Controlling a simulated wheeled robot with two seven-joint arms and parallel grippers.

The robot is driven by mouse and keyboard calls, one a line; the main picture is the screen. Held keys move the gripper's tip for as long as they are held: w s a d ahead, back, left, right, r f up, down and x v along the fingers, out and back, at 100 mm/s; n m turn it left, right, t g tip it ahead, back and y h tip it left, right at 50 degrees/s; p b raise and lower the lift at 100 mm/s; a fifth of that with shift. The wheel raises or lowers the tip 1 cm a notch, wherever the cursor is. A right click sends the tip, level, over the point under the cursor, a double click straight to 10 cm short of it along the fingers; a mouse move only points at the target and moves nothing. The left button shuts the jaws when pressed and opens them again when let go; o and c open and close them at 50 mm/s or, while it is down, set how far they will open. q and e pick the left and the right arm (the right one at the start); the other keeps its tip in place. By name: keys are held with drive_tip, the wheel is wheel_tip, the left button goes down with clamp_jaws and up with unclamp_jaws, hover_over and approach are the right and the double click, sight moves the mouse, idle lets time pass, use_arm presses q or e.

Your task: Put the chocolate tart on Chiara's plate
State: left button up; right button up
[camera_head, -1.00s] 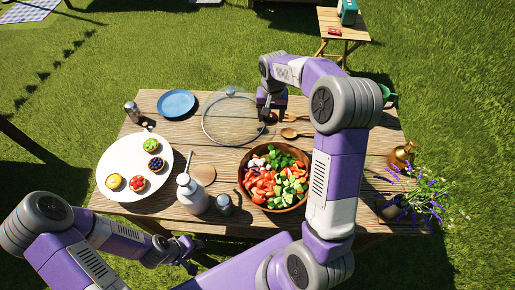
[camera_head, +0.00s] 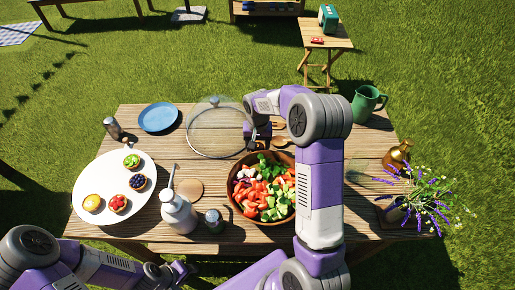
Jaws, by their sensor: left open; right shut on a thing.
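I do not make out a chocolate tart. The white platter (camera_head: 84,170) at left bears a green-topped tart (camera_head: 131,161), a dark-berry tart (camera_head: 138,182), a red-topped tart (camera_head: 118,203) and a yellow tart (camera_head: 92,202). A blue plate (camera_head: 158,117) lies empty behind it; no name shows on it. My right gripper (camera_head: 250,137) is low over the table by the right rim of the glass lid (camera_head: 215,128). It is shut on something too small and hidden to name. My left gripper (camera_head: 178,271) is open and empty, near the table's front edge.
A bowl of chopped salad (camera_head: 262,190) stands in the middle. A white bottle (camera_head: 178,212), a shaker (camera_head: 214,221) and a round coaster (camera_head: 189,188) are left of it. Wooden spoons (camera_head: 281,142) lie behind. A green jug (camera_head: 368,103), brass pot (camera_head: 397,156) and lavender (camera_head: 425,205) stand right.

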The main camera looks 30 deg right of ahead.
drive_tip(key=shift+f, duration=0.55)
drive_tip(key=shift+f, duration=0.15)
drive_tip(key=o, duration=1)
drive_tip(key=shift+o, duration=0.2)
